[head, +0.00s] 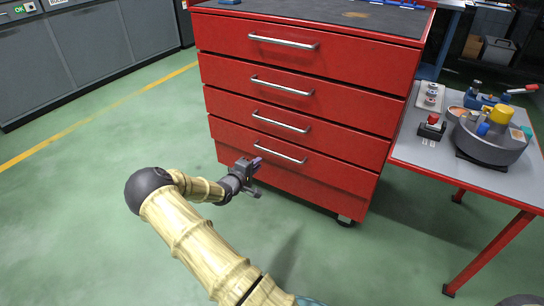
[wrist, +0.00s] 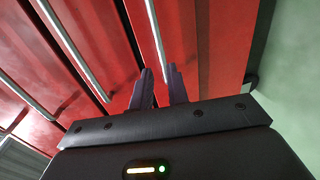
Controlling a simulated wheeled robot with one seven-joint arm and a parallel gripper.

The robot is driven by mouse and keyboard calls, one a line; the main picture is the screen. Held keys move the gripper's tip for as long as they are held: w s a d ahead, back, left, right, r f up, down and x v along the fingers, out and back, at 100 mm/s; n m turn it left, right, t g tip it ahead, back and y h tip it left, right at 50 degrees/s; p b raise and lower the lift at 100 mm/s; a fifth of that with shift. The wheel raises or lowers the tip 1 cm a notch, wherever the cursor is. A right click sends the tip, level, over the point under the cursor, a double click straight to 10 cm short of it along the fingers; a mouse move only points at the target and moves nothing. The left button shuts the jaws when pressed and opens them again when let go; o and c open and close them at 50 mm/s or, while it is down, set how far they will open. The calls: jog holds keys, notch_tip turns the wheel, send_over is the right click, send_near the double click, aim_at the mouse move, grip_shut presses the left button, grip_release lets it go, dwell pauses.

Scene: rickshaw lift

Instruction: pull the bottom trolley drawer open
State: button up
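The red trolley (head: 300,65) stands ahead, with several drawers stacked one above another. The bottom drawer (head: 325,172) looks shut in the head view. Its silver bar handle (head: 281,152) also shows in the wrist view (wrist: 154,28). My gripper (head: 257,168) is low in front of the bottom drawer, near the left end of its handle. In the wrist view, the two dark fingers (wrist: 160,76) are apart with nothing held. The handle's near end lines up with the gap between the fingertips. I cannot tell whether they touch it.
A grey table (head: 404,150) with red edges stands right of the trolley, holding a red-button box (head: 432,127) and a round grey housing (head: 490,142). Grey cabinets (head: 75,50) line the back left. The green floor left of the trolley is clear.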

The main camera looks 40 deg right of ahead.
aim_at(272, 152)
jog(key=b+x, duration=0.5)
jog(key=x, duration=0.6)
jog(key=shift+w+d, duration=0.2)
jog(key=shift+d, duration=0.25)
grip_shut()
